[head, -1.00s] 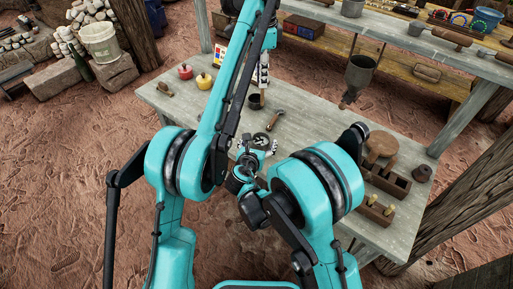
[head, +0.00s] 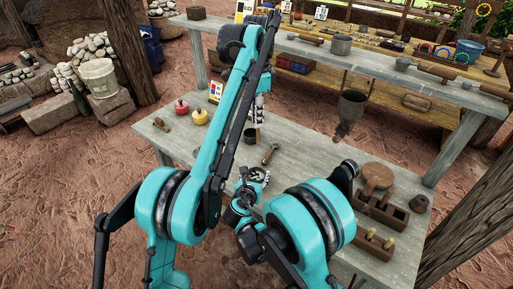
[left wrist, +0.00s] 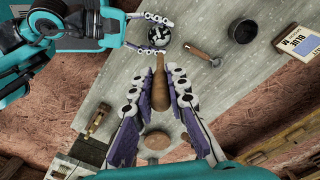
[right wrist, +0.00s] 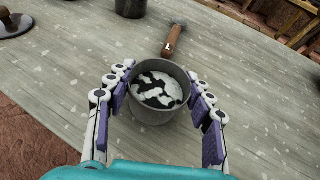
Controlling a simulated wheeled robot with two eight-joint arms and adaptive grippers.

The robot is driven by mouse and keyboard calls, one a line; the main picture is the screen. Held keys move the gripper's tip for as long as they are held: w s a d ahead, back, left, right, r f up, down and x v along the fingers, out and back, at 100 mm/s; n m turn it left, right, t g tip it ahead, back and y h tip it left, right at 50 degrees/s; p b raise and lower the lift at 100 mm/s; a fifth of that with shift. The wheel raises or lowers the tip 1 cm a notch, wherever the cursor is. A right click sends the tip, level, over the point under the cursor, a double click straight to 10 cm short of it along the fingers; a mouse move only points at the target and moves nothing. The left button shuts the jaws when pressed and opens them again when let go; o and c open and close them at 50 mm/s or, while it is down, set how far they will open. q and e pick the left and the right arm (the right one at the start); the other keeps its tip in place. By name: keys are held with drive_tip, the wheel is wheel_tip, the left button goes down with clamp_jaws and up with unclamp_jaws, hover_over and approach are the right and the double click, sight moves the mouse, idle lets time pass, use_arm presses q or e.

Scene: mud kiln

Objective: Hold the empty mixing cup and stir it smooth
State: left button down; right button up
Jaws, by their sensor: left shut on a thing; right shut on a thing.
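The grey mixing cup (right wrist: 157,100) stands upright between the fingers of my right gripper (right wrist: 158,112), which is shut on it. It holds a patchy white and dark mix, so it is not empty. The cup also shows in the left wrist view (left wrist: 160,34) and in the head view (head: 259,174). My left gripper (left wrist: 160,100) is shut on a brown wooden stirring tool (left wrist: 160,82). In the head view my left gripper (head: 259,113) is above the table, beyond the cup. The right wrist view shows no tool inside the cup.
A funnel (head: 352,106) hangs at the back.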

use_arm(q)
wheel_tip(320, 180, down, 18)
drive_tip(key=shift+s+d+f, duration=0.2)
drive_tip(key=shift+s+d, duration=0.1)
drive_tip(key=shift+s, duration=0.15)
idle(0.7)
idle(0.9)
drive_tip(key=shift+w, duration=0.15)
idle(0.4)
